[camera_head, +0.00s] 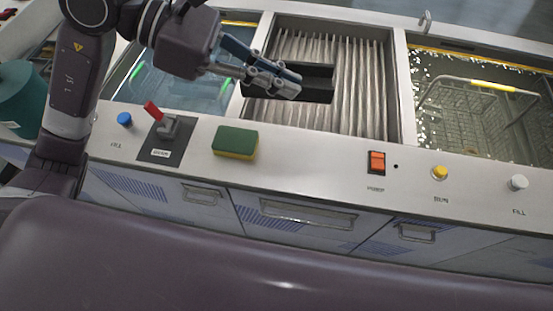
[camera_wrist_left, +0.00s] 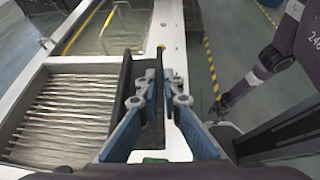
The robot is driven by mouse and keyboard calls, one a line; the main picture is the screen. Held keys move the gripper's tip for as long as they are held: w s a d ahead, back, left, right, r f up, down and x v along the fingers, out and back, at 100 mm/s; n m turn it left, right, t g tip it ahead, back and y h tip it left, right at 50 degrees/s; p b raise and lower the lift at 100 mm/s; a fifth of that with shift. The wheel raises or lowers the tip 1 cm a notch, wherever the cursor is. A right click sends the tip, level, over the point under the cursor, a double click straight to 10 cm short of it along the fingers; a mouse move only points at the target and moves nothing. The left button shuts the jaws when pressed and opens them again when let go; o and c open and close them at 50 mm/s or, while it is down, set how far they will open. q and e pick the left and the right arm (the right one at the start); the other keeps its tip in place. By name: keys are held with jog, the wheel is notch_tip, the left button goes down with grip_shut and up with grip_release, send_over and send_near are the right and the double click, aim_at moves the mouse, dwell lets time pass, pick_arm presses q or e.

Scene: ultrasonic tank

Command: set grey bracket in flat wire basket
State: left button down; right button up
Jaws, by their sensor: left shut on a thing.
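My left gripper (camera_head: 286,82) is shut on the dark grey bracket (camera_head: 319,91) and holds it above the ribbed middle basin. In the left wrist view the gripper (camera_wrist_left: 158,92) has its blue-backed fingers on either side of one dark plate of the bracket (camera_wrist_left: 124,88). The fingers hide part of the bracket. A wire basket (camera_head: 468,108) with a yellow-gripped handle sits in the right tank; it shows small in the wrist view. An arm, probably my right, shows at the right of the wrist view; its gripper (camera_wrist_left: 221,107) is too small to read.
The ribbed basin (camera_head: 360,75) lies between the left tank (camera_head: 150,85) and the right tank, with raised metal dividers. A green sponge (camera_head: 235,141), a red-handled lever (camera_head: 154,111), an orange switch (camera_head: 377,163) and several knobs sit along the front panel.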

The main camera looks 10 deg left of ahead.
aim_at(285, 165)
pick_arm(q)
jog(key=shift+m+g, duration=0.4)
jog(key=shift+m, duration=0.1)
jog(key=f, duration=0.6)
jog(key=d+f, duration=0.1)
jog(key=f, duration=0.6)
jog(key=s+f, duration=0.1)
jog(key=f, duration=0.6)
jog(key=shift+d, duration=0.15)
jog(key=shift+f, duration=0.2)
jog(key=c, duration=2.1)
grip_release()
jog(key=shift+s, duration=0.1)
jog(key=shift+r, duration=0.15)
